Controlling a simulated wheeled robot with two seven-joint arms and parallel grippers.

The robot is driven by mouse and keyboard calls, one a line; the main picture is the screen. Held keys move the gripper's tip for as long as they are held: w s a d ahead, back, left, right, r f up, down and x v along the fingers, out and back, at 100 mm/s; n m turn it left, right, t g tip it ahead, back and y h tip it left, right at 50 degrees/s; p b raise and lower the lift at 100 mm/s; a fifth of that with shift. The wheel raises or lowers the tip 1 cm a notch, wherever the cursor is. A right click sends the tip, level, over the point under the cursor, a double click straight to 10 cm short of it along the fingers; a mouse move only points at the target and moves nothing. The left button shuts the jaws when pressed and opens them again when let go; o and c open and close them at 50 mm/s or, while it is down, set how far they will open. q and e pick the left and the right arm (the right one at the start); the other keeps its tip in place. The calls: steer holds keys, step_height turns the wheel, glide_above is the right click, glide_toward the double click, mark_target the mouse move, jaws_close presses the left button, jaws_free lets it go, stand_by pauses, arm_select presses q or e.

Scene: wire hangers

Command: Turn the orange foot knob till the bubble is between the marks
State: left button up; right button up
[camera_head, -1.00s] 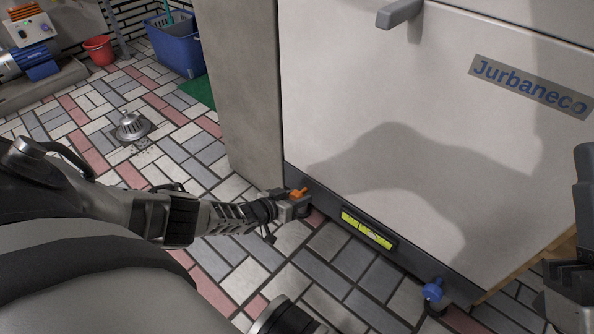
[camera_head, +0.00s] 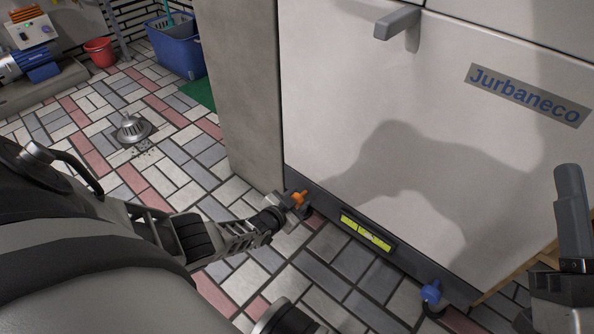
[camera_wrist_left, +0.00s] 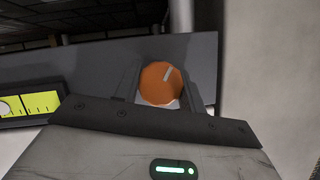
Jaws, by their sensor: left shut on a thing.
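The orange foot knob (camera_head: 300,198) sits at the lower left corner of the white appliance. It also shows in the left wrist view (camera_wrist_left: 160,84), its pale line pointing up and slightly right. My left gripper (camera_head: 290,203) is shut on it, one finger at each side. The yellow-green level vial (camera_head: 366,231) is set in the dark base strip right of the knob. The left wrist view shows only part of the vial (camera_wrist_left: 38,104), with a pale bubble (camera_wrist_left: 12,106) near the picture's left edge. Whether the bubble lies between the marks cannot be told.
A blue foot knob (camera_head: 431,292) is at the strip's right end. A grey wall (camera_head: 240,90) stands close left of the appliance. A grey part of my right arm shows at the right edge. A floor drain (camera_head: 132,128) lies on the tiles, with a blue crate (camera_head: 176,48) behind.

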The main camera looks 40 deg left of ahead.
stand_by(0.5)
arm_select(q)
steer(key=o, duration=1)
steer(key=shift+c, duration=0.2)
